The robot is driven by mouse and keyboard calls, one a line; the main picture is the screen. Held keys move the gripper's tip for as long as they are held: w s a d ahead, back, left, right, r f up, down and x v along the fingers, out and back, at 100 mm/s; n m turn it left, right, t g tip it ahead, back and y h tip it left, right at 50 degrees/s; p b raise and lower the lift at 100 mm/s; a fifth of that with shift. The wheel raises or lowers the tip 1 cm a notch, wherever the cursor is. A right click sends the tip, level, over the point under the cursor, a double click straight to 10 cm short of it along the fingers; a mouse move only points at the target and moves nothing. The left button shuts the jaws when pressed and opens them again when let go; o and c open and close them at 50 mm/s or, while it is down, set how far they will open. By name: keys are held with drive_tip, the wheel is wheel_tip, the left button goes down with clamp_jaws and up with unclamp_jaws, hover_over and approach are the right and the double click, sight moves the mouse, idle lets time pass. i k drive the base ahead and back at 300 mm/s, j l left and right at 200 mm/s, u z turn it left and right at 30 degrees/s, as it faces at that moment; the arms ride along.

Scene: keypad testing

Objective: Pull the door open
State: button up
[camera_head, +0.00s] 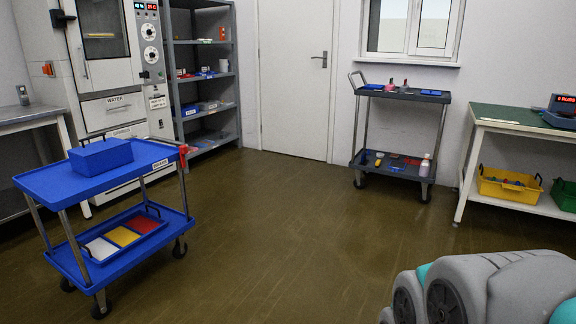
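A white room door (290,95) stands in the back wall and looks shut. Its metal lever handle (321,58) is at its right side. A tall white cabinet machine (150,65) at the upper left also has a door (104,42) with a window and a vertical handle; this door looks shut. Which of the two doors the task means, I cannot tell. A grey and teal part of my arm shows at the lower right, far from both doors. My gripper is not in view.
A blue trolley (55,182) stands in front of the machine. Grey shelves (203,77) stand left of the room door, and a dark trolley (403,93) right of it. A green-topped workbench (505,115) is at the right. The middle floor (270,220) is clear.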

sight(295, 88)
drive_tip(key=i, duration=4.85)
